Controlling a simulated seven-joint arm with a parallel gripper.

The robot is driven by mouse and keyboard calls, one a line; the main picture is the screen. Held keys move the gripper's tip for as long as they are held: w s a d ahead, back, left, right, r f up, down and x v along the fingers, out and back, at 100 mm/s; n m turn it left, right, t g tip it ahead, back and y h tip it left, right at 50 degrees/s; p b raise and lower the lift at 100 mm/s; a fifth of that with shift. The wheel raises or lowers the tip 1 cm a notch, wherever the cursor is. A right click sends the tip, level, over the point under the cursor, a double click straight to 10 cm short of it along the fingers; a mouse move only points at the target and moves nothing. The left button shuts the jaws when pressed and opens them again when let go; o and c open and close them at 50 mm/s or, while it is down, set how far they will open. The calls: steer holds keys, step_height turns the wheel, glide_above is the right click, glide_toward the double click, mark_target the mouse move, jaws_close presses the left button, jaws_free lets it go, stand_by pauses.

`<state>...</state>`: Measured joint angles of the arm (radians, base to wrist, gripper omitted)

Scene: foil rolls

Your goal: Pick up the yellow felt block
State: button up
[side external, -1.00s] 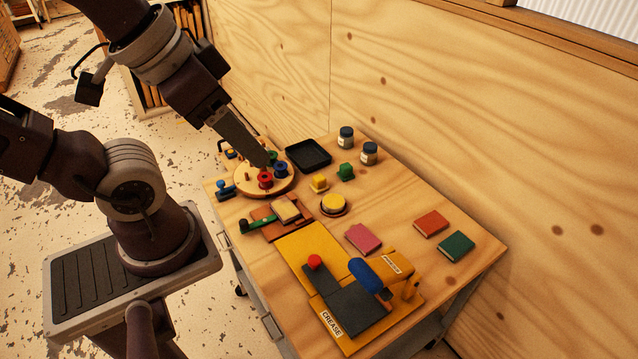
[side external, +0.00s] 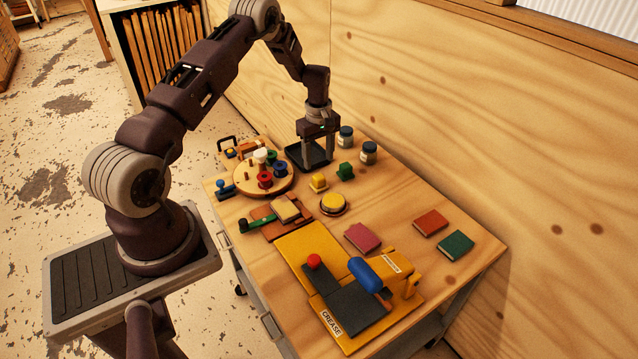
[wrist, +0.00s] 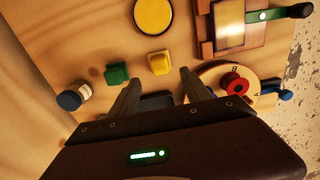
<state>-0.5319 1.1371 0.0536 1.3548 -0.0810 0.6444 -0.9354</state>
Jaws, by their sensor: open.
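The small yellow block (side external: 319,183) stands on the wooden table just in front of the black tray, with a raised, narrower top. It also shows in the wrist view (wrist: 160,63), just beyond my fingertips and between their lines. My gripper (side external: 318,162) points down over the black tray (side external: 294,152), behind the yellow block. Its fingers are apart with nothing between them, also in the wrist view (wrist: 160,80). I cannot tell exactly how high the fingertips are above the tray.
A green block (side external: 345,171) stands right of the yellow one. A round yellow pad (side external: 333,204) lies in front. Two jars (side external: 369,153) stand at the back right. A round board with coloured spools (side external: 250,184) is left. The yellow creasing press (side external: 345,335) fills the front.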

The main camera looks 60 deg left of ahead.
mark_target(319, 176)
step_height(319, 176, down, 8)
steer(key=shift+f, duration=0.1)
jaws_close()
